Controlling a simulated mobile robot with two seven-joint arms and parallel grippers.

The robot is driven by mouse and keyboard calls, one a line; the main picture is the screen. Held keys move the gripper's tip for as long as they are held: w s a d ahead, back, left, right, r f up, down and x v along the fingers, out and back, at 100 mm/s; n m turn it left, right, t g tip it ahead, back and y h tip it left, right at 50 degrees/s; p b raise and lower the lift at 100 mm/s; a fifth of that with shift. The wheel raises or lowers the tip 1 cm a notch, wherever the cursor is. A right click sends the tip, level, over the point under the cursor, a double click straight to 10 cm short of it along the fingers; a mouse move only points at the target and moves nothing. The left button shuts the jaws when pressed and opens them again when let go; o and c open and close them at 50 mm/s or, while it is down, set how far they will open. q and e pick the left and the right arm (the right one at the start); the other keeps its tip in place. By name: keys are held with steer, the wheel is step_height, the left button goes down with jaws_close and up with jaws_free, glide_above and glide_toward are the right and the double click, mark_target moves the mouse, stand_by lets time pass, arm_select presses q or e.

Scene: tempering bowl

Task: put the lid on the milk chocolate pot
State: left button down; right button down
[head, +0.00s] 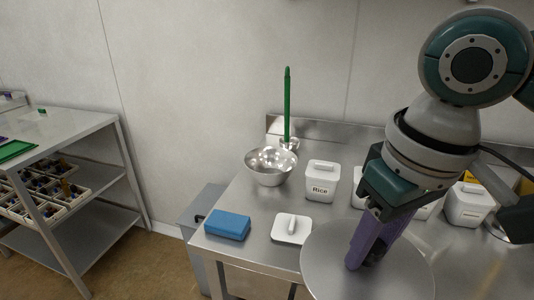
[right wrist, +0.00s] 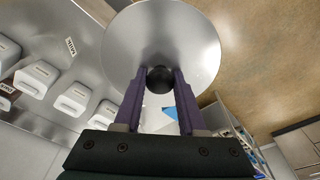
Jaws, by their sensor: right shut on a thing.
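A round, flat metal lid (head: 325,272) with a black knob is held over the front of the steel counter. My right gripper (head: 368,250) has purple fingers and is shut on the knob from above. In the right wrist view the lid (right wrist: 190,38) looks level, and the knob sits between the fingertips (right wrist: 160,78). A small label (right wrist: 70,46) on the counter beside the lid seems to read "MILK". I cannot make out the milk chocolate pot; the lid and arm hide part of the counter. My left gripper is not in view.
A steel bowl (head: 270,172), a white Rice canister (head: 322,183) and more white canisters (head: 467,205) stand along the back. A shelved table (head: 95,122) stands farther left.

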step_height(320, 180, up, 12)
steer(key=s+d+m, duration=0.2)
steer(key=m, duration=0.1)
step_height(320, 180, up, 5)
steer(key=m, duration=0.1)
glide_above(390, 274)
steer(key=s+d, duration=0.2)
steer(key=s, duration=0.1)
steer(key=s+r+p, duration=0.3)
steer(key=r+p, duration=1.2)
steer(key=p, duration=0.1)
steer(key=s+r+p, duration=0.3)
steer(key=r+p, duration=1.2)
steer(key=p, duration=0.1)
steer(key=shift+d+r+m+h, duration=0.25)
steer(key=shift+r+m+h, duration=0.05)
steer(key=shift+r+h, duration=0.1)
